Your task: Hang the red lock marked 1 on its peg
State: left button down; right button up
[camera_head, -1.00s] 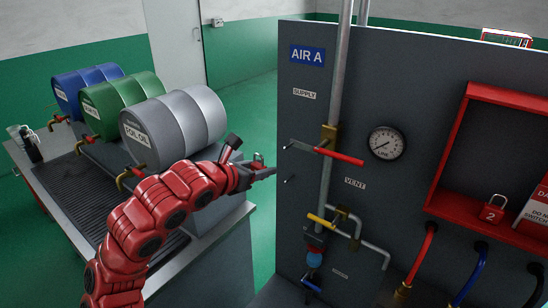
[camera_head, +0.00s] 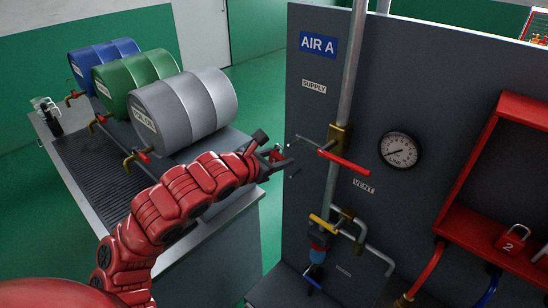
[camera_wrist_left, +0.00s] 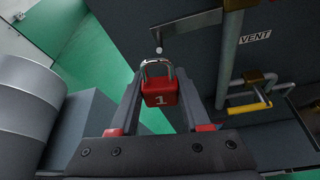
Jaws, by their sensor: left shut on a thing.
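The red lock marked 1 (camera_wrist_left: 160,92) is held between the fingers of my left gripper (camera_wrist_left: 163,110), shackle up and number toward the wrist camera. In the head view my left gripper (camera_head: 282,160) is close to the left edge of the grey panel (camera_head: 305,200), where the lock is small and mostly hidden. A thin pin with a pale tip (camera_wrist_left: 158,49) shows just beyond the shackle in the wrist view. I cannot tell whether it passes through the shackle. My right gripper is out of view.
A valve lever with a red handle (camera_head: 343,162) sticks out near the gripper, with pipes and a yellow handle (camera_head: 322,223) below. A red box (camera_head: 465,220) holds a lock marked 2 (camera_head: 511,238).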

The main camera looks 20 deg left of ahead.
pick_arm(q)
jog(key=shift+w+d, duration=0.3)
jog(key=shift+w, duration=0.35)
jog(key=shift+r+b+x, duration=0.2)
jog(key=shift+b+x, duration=1.3)
jog(key=shift+x, duration=0.45)
jog(key=shift+w+d, duration=0.1)
jog(key=shift+c, duration=1.4)
grip_release()
